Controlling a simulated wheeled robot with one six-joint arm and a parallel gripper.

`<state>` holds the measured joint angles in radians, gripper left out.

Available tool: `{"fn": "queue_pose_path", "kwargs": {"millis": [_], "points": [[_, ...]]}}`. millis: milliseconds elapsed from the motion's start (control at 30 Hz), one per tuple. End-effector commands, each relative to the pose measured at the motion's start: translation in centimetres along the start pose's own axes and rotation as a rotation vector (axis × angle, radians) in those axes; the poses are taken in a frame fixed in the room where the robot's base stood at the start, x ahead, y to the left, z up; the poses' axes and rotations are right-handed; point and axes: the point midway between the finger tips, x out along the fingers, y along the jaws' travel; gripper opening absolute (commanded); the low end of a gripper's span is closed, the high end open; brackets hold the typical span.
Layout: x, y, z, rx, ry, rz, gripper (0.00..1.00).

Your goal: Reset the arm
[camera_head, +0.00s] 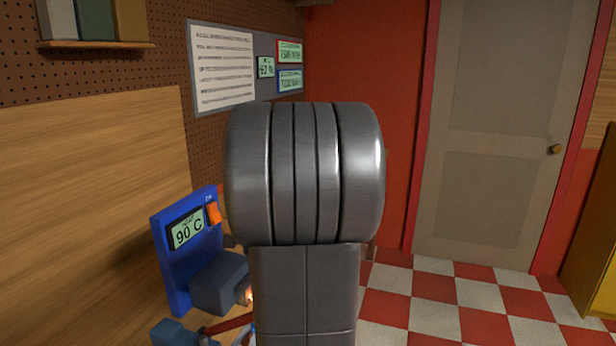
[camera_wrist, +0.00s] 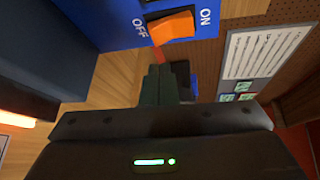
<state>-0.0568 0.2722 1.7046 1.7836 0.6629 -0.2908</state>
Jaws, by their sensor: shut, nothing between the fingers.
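In the wrist view my gripper (camera_wrist: 160,80) shows dark fingers closed together with nothing between them. Its tips appear just below the orange switch (camera_wrist: 172,27) on the blue panel (camera_wrist: 110,15); I cannot tell whether they touch anything. The switch sits between the labels OFF and ON. In the head view the same blue panel (camera_head: 175,280) stands at the lower left with a display reading 90 C (camera_head: 187,231) and the orange switch (camera_head: 214,212) at its upper right. My grey arm fills the middle of the head view, and the gripper is hidden there.
A dark blue block (camera_head: 218,284) juts from the panel's base, with an orange glow (camera_head: 250,295) beside it. A board with a written sheet (camera_head: 223,68) hangs on the pegboard wall. A shelf (camera_head: 100,45) is at upper left. Checkered floor (camera_head: 450,305) lies open before a door (camera_head: 490,130).

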Motion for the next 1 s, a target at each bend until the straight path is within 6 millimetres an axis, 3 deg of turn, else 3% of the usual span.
{"fn": "queue_pose_path", "kwargs": {"millis": [167, 300, 633, 733, 1000], "points": [[-1.6, 1.7, -1.4, 0.001, 0.005, -0.001, 0.0], [0.0, -0.6, 0.2, 0.001, -0.003, 0.001, 0.0], [0.1, -0.6, 0.2, 0.003, 0.001, 0.003, 0.0], [-1.0, 1.2, -0.9, 0.001, 0.006, -0.001, 0.0], [-3.2, 2.8, -2.5, 0.0, 0.003, -0.001, 0.0]]}}
